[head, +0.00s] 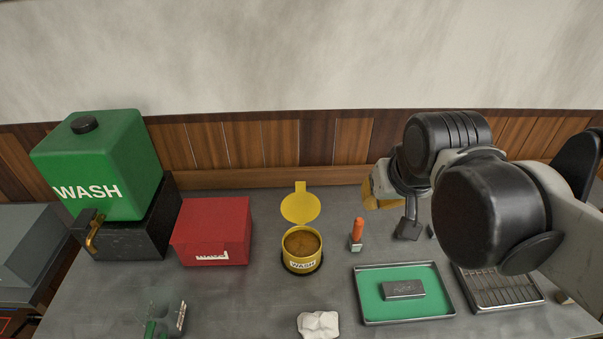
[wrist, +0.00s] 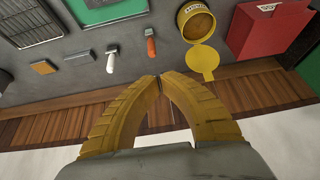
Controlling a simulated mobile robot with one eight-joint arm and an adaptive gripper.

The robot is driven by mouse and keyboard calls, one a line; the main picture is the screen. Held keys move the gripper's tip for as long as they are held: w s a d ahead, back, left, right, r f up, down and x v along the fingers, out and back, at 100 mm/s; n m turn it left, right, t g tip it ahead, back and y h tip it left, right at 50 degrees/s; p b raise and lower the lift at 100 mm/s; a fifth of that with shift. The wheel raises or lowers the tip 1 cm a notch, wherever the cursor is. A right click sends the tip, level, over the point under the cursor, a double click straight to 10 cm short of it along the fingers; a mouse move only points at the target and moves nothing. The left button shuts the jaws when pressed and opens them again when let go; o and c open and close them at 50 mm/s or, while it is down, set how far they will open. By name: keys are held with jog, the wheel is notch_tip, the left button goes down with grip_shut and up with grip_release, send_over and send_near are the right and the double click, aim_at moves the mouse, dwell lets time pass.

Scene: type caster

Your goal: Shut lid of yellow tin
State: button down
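The yellow tin (head: 302,262), labelled WASH and filled with something brown, stands upright on the grey bench in the head view. Its round yellow lid (head: 300,208) is open, tipped back behind the tin towards the wall, with a tab at its far edge. In the wrist view the tin (wrist: 193,10) is at the top and its lid (wrist: 203,62) hangs below it. My gripper (wrist: 158,77) has its yellow fingers meeting at the tips with nothing between them. In the head view it is right of the tin, mostly hidden behind my arm.
A red box (head: 212,232) and a green WASH tank (head: 105,165) are to the left. A white crumpled cloth (head: 318,324) lies in front. A green-lined tray (head: 431,304) and a wire rack (head: 500,288) are at right.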

jog(key=w+a+r+g+p, duration=0.1)
jog(key=w+a+r+p, duration=0.15)
jog(key=w, duration=0.45)
jog(key=w+a+r+g+p, duration=0.1)
jog(key=w+a, duration=0.3)
jog(key=w, duration=0.3)
jog(key=w+a+f+g+p, duration=0.25)
jog(key=w+a+f, duration=0.3)
jog(key=w, duration=0.35)
notch_tip(320, 180, down, 11)
jog(key=w+a+b, duration=0.1)
jog(key=w+b, duration=0.1)
jog(key=shift+t, duration=0.25)
jog(key=s, duration=0.1)
jog(key=s+r, duration=0.1)
jog(key=s, duration=0.2)
jog(key=shift+r, duration=0.3)
jog(key=shift+s, duration=0.1)
